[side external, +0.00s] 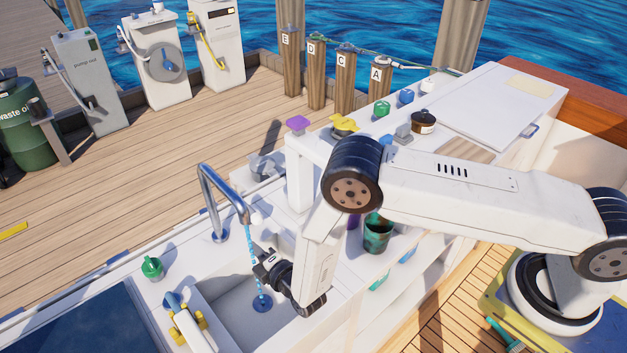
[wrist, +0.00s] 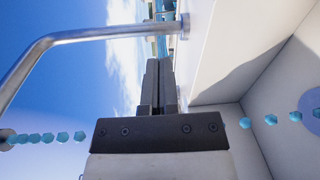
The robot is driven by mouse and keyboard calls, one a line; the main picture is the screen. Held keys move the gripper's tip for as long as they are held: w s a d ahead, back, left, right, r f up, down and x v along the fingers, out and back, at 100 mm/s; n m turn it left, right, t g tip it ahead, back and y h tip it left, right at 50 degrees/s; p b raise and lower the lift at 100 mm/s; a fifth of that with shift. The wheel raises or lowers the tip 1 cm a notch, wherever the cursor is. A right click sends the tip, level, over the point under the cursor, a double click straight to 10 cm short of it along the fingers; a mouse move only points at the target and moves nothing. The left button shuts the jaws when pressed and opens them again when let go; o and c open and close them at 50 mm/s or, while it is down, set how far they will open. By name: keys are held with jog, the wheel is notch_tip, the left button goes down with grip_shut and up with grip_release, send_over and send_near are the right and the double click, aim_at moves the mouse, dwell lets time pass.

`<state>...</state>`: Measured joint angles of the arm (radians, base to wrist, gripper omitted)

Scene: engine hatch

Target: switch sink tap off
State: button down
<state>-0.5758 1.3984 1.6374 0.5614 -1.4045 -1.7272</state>
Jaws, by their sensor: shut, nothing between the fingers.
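The chrome sink tap (side external: 207,187) stands at the back edge of the sink (side external: 233,308), its curved spout over the basin. A stream of blue drops (side external: 254,245) runs from the spout toward the drain (side external: 262,303), so water is flowing. The tap's spout also shows at the upper left of the wrist view (wrist: 60,42), with its base at the top centre. My gripper (side external: 258,254) is low over the sink, close to the stream on its right in the side view. Its fingers (wrist: 160,70) are together and empty. I cannot make out a tap handle.
A green knob (side external: 152,267) and a brush-like item with a blue end (side external: 183,320) are left of the sink.

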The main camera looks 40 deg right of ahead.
jog(key=shift+w, duration=0.2)
jog(key=shift+w+f, duration=0.2)
jog(key=shift+w, duration=2.2)
jog(key=shift+w+f, duration=0.2)
jog(key=shift+w, duration=2.15)
jog(key=shift+s+d+r, duration=0.15)
jog(key=shift+s+d, duration=0.45)
jog(key=shift+d, duration=0.15)
jog(key=shift+s+d+r, duration=0.15)
jog(key=shift+s+d, duration=0.45)
jog(key=shift+d, duration=0.15)
